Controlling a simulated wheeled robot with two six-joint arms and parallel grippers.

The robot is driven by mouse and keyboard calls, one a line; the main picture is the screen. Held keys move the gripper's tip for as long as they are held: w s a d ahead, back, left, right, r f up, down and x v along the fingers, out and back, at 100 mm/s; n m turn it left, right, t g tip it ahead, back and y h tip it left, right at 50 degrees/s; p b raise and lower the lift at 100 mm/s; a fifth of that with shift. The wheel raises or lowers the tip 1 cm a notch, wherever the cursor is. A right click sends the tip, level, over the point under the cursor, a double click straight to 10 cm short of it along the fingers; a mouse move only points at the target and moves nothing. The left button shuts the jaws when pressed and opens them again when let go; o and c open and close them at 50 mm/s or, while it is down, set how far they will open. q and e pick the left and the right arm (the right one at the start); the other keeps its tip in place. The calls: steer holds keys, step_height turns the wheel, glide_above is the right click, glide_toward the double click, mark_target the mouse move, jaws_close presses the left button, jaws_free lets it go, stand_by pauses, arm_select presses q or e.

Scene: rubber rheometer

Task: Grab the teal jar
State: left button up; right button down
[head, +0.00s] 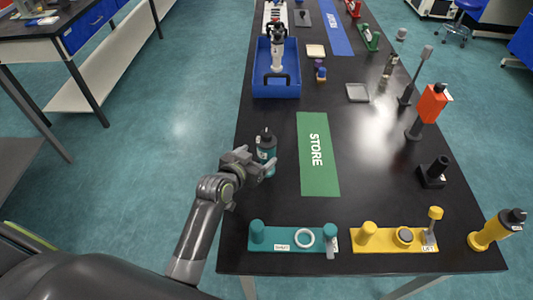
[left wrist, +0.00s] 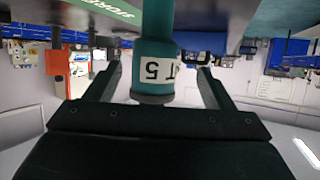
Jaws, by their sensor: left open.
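The teal jar (head: 266,155) has a black cap and a white label. It stands upright near the left edge of the black table. My left gripper (head: 262,166) is at the jar's near left side, with its fingers reaching to it. My right gripper is out of view.
A green STORE mat (head: 318,175) lies right of the jar. A teal rack (head: 278,242) and a yellow rack (head: 385,238) are at the near edge. A blue bin (head: 277,90) stands farther back.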

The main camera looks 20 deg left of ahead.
arm_select(q)
steer(key=shift+d+p+x, duration=0.15)
steer(key=shift+p+x, duration=0.2)
steer(key=shift+x, duration=1)
steer(key=shift+d+p+x, duration=0.2)
steer(key=shift+p+x, duration=0.15)
steer(key=shift+x, duration=1)
steer(key=shift+s, duration=0.1)
steer(key=shift+c, duration=0.2)
steer(key=shift+r, duration=0.1)
steer(key=c, duration=1.1)
